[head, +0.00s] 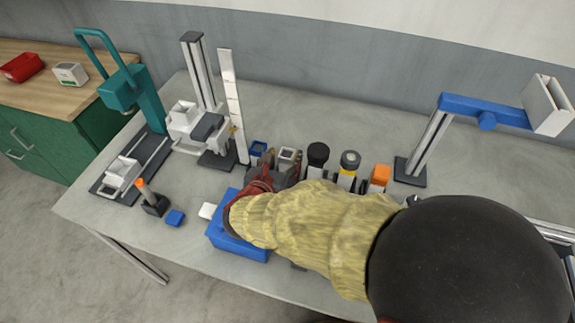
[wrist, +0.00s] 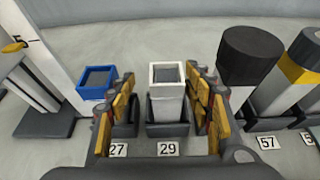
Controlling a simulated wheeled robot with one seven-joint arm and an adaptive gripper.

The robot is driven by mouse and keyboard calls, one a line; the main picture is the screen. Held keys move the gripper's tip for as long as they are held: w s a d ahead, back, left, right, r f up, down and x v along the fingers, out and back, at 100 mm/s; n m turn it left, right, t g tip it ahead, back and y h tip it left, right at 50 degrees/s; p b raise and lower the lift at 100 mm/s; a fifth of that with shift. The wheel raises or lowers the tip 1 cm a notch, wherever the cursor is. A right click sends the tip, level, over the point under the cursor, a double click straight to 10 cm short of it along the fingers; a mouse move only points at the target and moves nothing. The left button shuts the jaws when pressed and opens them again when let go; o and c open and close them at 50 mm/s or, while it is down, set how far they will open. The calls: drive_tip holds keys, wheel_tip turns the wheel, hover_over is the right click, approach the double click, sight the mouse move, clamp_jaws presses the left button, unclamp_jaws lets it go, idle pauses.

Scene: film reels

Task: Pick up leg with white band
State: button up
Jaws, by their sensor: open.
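The leg with the white band (wrist: 167,104) stands upright in a dark holder above label 29 in the wrist view. It has a square white rim and a dark top. In the head view its white top (head: 288,154) shows just behind my gripper (head: 277,171). My gripper (wrist: 163,98) is open, with one yellow-and-dark finger on each side of the leg in the wrist view. I cannot tell whether either finger touches it. In the head view my arm hides part of the holder row.
A blue-banded leg (wrist: 96,82) stands close left, above label 27. A black-capped leg (wrist: 249,57) and a yellow-banded leg (wrist: 292,75) stand close right. A blue block-like box (head: 240,250) lies under my arm. A tall white ruler (head: 233,105) stands left.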

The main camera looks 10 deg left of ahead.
drive_tip(key=x, duration=0.5)
drive_tip(key=shift+w+d+f, duration=0.2)
drive_tip(key=shift+d+f, duration=0.2)
drive_tip(key=c, duration=0.3)
clamp_jaws()
